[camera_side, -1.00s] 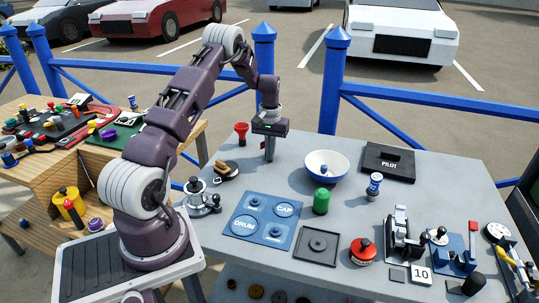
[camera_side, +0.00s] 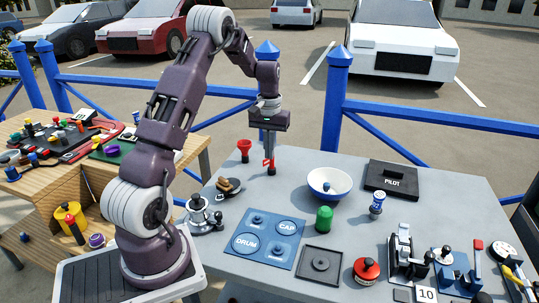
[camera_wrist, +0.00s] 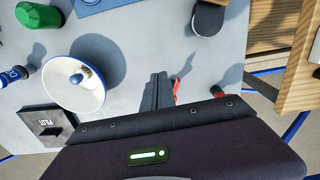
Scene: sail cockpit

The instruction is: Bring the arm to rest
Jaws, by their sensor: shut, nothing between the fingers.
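My gripper (camera_side: 268,157) hangs above the back part of the grey table (camera_side: 233,183), fingers pointing down. Its fingers are together with nothing between them. In the wrist view the closed fingers (camera_wrist: 157,78) show over bare table. A small red item (camera_side: 271,167) stands at the fingertips in the side view, partly hidden behind them; I cannot tell whether they touch. The arm is bent up and over from its base at the left.
A red funnel-like piece (camera_side: 244,148) stands left of the gripper. A white bowl (camera_side: 329,192) with a blue-topped piece inside and the black PILOT box (camera_side: 391,179) stand to the right. A blue DRUM/CAP board (camera_side: 265,262) lies in front. A blue railing (camera_side: 437,168) runs behind.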

